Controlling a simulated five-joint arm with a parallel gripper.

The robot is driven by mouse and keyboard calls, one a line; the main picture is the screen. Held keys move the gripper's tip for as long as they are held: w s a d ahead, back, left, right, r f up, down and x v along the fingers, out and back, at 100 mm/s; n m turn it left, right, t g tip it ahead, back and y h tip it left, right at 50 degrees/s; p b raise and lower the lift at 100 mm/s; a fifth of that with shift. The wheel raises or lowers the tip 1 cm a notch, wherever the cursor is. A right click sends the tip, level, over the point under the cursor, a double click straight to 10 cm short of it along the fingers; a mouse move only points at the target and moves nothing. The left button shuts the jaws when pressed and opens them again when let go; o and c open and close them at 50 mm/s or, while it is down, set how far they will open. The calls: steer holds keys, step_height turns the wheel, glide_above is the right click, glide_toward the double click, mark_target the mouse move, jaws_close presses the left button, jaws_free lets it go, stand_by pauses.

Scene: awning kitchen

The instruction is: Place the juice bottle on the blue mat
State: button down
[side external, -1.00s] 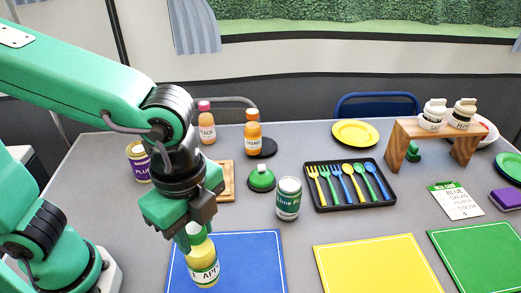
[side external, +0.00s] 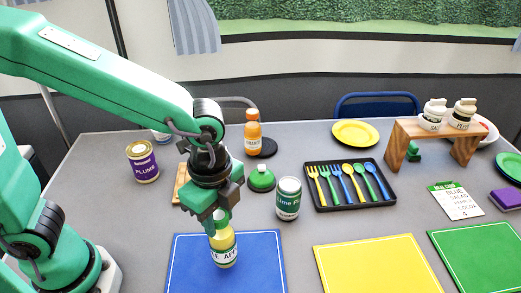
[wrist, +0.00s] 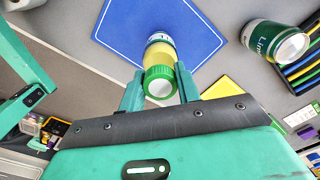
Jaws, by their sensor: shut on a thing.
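The juice bottle (side external: 222,248), yellow with a white apple label, hangs upright below my gripper (side external: 216,222) in the side view. My gripper is shut on its upper end. In the wrist view the bottle's green cap (wrist: 160,82) sits between my two fingers. The blue mat (side external: 262,262) lies at the front of the table. The bottle shows in front of the mat's left-middle part in the side view, and over the mat (wrist: 115,25) in the wrist view. I cannot tell whether its base touches the mat.
A lime can (side external: 288,200) stands just behind the mat's right side. A green-domed object (side external: 261,179), an orange bottle (side external: 253,135) and a plum can (side external: 143,163) stand farther back. A black cutlery tray (side external: 322,206) and a yellow mat (side external: 380,265) are to the right.

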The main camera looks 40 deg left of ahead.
steer(key=shift+f, duration=1.5)
steer(key=c, duration=1)
jaws_free()
step_height(320, 180, up, 12)
steer(key=shift+r, duration=0.1)
steer(key=s+a+n+t, duration=0.1)
steer(key=a+n+t, duration=0.1)
steer(key=a+n, duration=0.3)
steer(key=a+n+t, duration=0.1)
steer(key=a+n, duration=0.5)
steer(key=a, duration=0.2)
steer(key=s+a+n+t, duration=0.1)
steer(key=a+n+t, duration=0.1)
steer(key=a+n, duration=0.4)
steer(key=shift+s+a+r+t, duration=0.2)
steer(key=shift+s+t, duration=0.1)
steer(key=shift+s, duration=0.05)
